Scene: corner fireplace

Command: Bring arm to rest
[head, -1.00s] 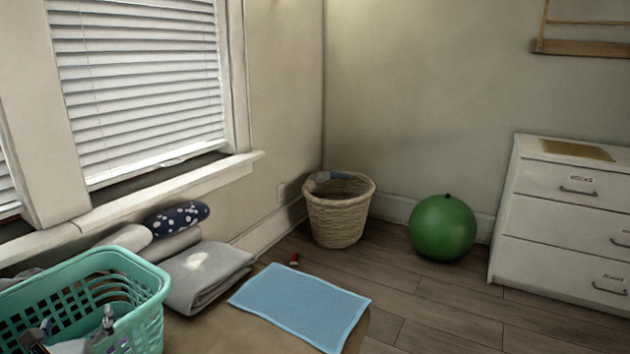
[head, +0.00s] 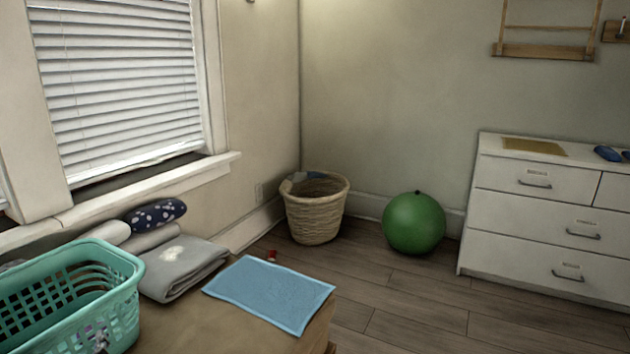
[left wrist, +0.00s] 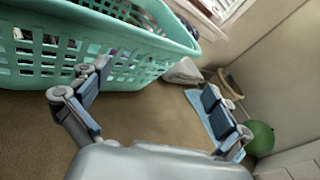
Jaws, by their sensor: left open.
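My left gripper (left wrist: 160,104) shows in the left wrist view with its two blue-grey fingers spread wide and nothing between them. It is over the tan table top (left wrist: 150,118), beside the teal laundry basket (left wrist: 115,72); its left finger overlaps the basket wall in the picture. I cannot tell whether they touch. In the head view the basket (head: 128,268) stands at the lower left, and only a small grey bit, perhaps a fingertip, shows at its lower edge. My right gripper is in neither view.
A blue cloth (head: 268,292) lies flat on the table, with a folded grey towel (head: 190,270) and rolled towels behind. A wicker basket (head: 315,215), a green ball (head: 413,224) and a white dresser (head: 540,210) stand beyond.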

